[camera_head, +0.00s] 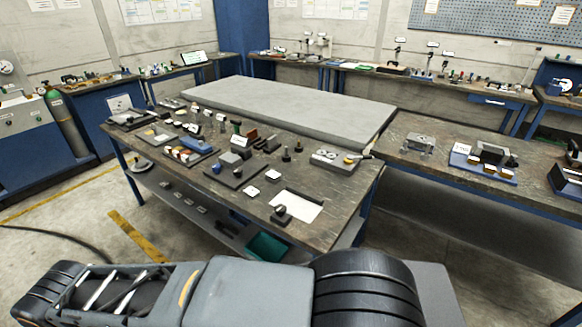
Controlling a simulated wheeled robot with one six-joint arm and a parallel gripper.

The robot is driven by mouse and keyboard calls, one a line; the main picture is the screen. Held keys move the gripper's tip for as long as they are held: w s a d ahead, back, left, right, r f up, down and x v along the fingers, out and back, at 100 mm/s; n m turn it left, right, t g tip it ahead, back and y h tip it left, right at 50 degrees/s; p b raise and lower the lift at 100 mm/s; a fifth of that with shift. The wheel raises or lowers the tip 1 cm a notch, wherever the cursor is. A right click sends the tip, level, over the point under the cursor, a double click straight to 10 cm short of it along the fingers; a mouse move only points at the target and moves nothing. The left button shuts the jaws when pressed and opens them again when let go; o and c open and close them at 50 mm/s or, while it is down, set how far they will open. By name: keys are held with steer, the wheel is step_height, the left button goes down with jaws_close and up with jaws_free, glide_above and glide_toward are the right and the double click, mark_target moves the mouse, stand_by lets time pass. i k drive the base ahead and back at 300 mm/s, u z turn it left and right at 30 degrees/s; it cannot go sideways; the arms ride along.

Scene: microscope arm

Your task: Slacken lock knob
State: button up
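The lock knob cannot be made out for certain at this distance. On the near workbench (330,232), a small dark piece with a rounded top (281,213) stands at the left edge of a white sheet (303,208). Farther back are small upright black knob-like pieces (286,155). A grey block with round details and a yellow part (336,160) lies at the right of the bench. No microscope arm is clearly recognisable. Parts of my own arm cross the bottom of the picture, but my gripper is not in view.
A large grey slab (290,105) covers the back of the bench. Many small parts crowd the left and middle. A second bench (465,190) with fixtures stands at right. A teal bin (266,247) sits below the near edge. A gas cylinder (62,118) stands far left.

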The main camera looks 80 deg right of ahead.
mark_target(238, 172)
steer(key=z, duration=1.95)
steer(key=i, duration=1)
